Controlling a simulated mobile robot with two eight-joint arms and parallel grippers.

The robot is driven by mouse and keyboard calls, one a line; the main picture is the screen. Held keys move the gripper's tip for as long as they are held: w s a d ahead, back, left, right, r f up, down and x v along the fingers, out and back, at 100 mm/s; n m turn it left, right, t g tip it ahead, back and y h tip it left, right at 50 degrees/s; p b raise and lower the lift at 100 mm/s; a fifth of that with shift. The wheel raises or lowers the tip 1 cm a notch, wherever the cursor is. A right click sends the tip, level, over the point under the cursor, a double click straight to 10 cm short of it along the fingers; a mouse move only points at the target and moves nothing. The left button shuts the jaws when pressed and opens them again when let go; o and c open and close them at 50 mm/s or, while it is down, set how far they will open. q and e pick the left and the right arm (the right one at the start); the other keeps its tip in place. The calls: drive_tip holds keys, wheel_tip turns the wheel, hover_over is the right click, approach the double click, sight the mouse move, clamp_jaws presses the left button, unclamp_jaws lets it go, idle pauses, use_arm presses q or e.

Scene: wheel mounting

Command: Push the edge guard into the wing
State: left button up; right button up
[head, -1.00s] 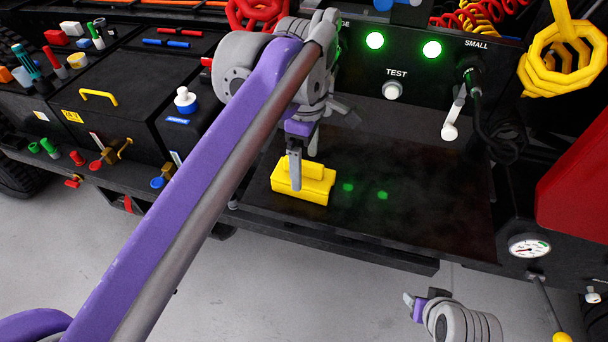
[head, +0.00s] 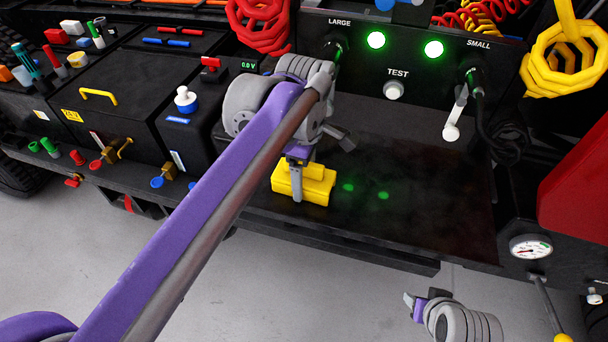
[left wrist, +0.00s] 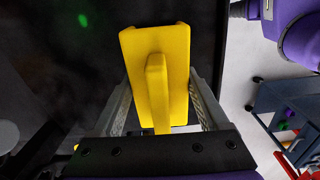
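A yellow block (head: 318,190) with a raised ridge lies on the black worktop; I cannot tell whether it is the edge guard. My left gripper (head: 297,190) is down at it, with one finger in front of its near side. In the left wrist view the block (left wrist: 180,60) lies between the two spread fingers of my left gripper (left wrist: 163,100); a gap shows on the right, and contact is unclear. My right gripper (head: 412,301) is low at the bottom right, partly seen, its opening unclear. I cannot make out a wing.
The black worktop (head: 420,200) is clear right of the block. A white-tipped lever (head: 451,131) and a gauge (head: 530,248) are at the right. A black case (head: 110,120) is at the left.

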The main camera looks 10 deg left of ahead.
use_arm(q)
drive_tip(key=c, duration=0.4)
drive_tip(key=shift+r, duration=0.15)
drive_tip(key=shift+c, duration=0.2)
wheel_tip(320, 180, up, 10)
drive_tip(key=shift+f+p, duration=0.1)
drive_tip(key=shift+p, duration=0.3)
drive_tip(key=o, duration=0.6)
drive_tip(key=c, duration=0.8)
